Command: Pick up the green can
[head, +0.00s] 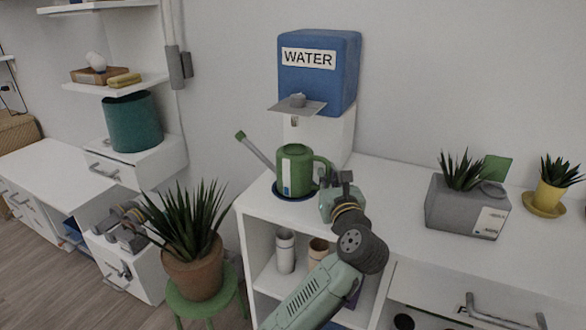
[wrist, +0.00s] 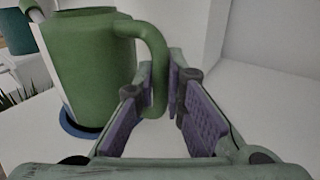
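The green can (head: 295,168) is a watering can with a long spout pointing up and left and a handle on its right. It stands upright on a blue round saucer (head: 281,196) on the white desk top. My gripper (head: 326,190) is at the can's handle side in the head view, where its fingertips are hard to make out. In the wrist view the can (wrist: 90,65) fills the upper left, and its handle runs down between the purple pads of my gripper (wrist: 162,85). The pads are close on both sides of the handle and look shut on it.
A blue WATER dispenser (head: 318,75) on a white stand is just behind the can. A grey planter (head: 465,207) and a yellow pot (head: 549,198) stand to the right. A potted plant (head: 192,272) on a green stool is in front left. Desk top between can and planter is clear.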

